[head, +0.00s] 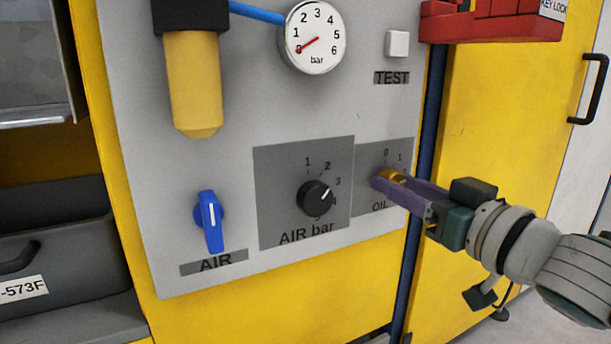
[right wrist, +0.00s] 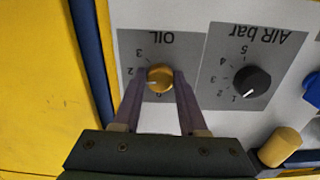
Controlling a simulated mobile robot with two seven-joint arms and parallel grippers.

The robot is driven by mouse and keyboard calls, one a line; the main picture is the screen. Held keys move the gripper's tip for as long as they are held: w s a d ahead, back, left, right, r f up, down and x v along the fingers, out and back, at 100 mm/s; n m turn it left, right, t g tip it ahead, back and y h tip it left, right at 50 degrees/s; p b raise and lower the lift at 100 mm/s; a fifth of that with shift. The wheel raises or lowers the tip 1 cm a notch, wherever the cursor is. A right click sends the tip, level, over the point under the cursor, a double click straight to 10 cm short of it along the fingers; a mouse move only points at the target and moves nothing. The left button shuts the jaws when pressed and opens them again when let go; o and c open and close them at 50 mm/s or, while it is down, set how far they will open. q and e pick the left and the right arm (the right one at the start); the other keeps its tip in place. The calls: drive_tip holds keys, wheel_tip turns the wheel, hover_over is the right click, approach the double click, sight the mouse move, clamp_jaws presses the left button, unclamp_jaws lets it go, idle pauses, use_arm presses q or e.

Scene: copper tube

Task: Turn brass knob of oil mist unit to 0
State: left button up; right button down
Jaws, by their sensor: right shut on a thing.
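The brass knob (head: 391,177) sits on the grey OIL plate (head: 368,157) at the right of the panel. Its 0 and 1 marks show above it in the head view. My right gripper (head: 384,184) comes in from the right with its purple fingers shut on the knob. In the right wrist view, which is upside down, the brass knob (right wrist: 160,77) lies between the two fingertips (right wrist: 161,80). Its pale pointer line seems to point left and slightly down, between 2 and 0; the 1 mark there is hidden by a finger. My left gripper is not in view.
The black AIR bar knob (head: 314,197) is left of the OIL plate. Further left is the blue AIR valve (head: 210,220). A gauge (head: 314,38) reading near 0 and a white TEST button (head: 397,44) are above. A dark blue post (head: 424,150) edges the panel.

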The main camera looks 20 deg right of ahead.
drive_tip(key=n+p, duration=0.1)
drive_tip(key=n, duration=0.2)
drive_tip(key=shift+r, duration=0.15)
drive_tip(key=n+p, duration=0.1)
drive_tip(key=n, duration=0.4)
drive_tip(key=shift+p, duration=0.35)
drive_tip(key=n, duration=0.8)
drive_tip(key=shift+c, duration=2.2)
unclamp_jaws()
